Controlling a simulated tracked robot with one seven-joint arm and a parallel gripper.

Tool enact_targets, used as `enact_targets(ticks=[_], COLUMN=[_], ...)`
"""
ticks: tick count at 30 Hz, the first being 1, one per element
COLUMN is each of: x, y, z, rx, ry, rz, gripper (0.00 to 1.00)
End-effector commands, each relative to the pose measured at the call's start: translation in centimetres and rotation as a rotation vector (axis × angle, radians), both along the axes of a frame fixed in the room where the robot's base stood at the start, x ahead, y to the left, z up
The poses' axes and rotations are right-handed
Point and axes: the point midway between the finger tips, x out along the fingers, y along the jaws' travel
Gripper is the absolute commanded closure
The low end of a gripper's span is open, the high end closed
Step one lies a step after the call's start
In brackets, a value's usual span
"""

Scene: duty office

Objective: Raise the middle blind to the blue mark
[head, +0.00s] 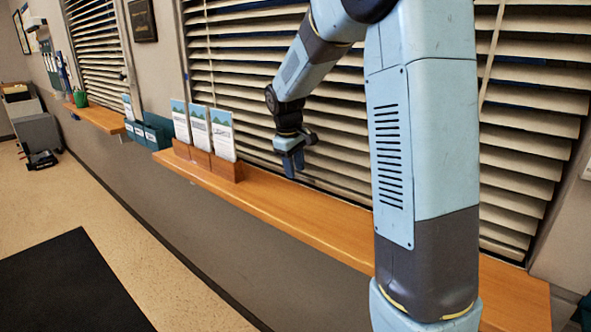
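A wide beige slatted blind (345,150) hangs behind my arm, its lower slats close to the wooden sill (290,215). My arm hides part of it, so I cannot tell whether it is one blind or two. A narrower blind (95,45) hangs farther left. I cannot tell for sure which is the middle one. A pale cord (491,55) hangs at the right, and another (209,40) at the left of the wide blind. I see no blue mark. My gripper (293,167) points down in front of the lower slats, above the sill; its finger gap is not clear.
Brochures in a wooden holder (210,160) stand on the sill left of my gripper. Teal holders (148,132) are beyond them. A green pot (80,98) sits on the far sill (100,118). A black mat (70,285) lies on open floor. The sill right of the brochures is clear.

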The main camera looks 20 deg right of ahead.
Motion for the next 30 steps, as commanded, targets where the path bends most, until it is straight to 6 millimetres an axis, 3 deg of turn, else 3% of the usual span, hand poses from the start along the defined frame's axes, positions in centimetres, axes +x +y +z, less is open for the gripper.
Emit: enact_targets(ticks=[13,24,30], x=[0.07,0.08,0.11], y=[-0.11,-0.07,-0.10], z=[-0.98,-0.97,-0.94], rx=[0.000,0.000,0.000], ry=[0.000,-0.001,-0.001], rz=[0.000,0.001,0.001], gripper=[0.64,0.98,1.00])
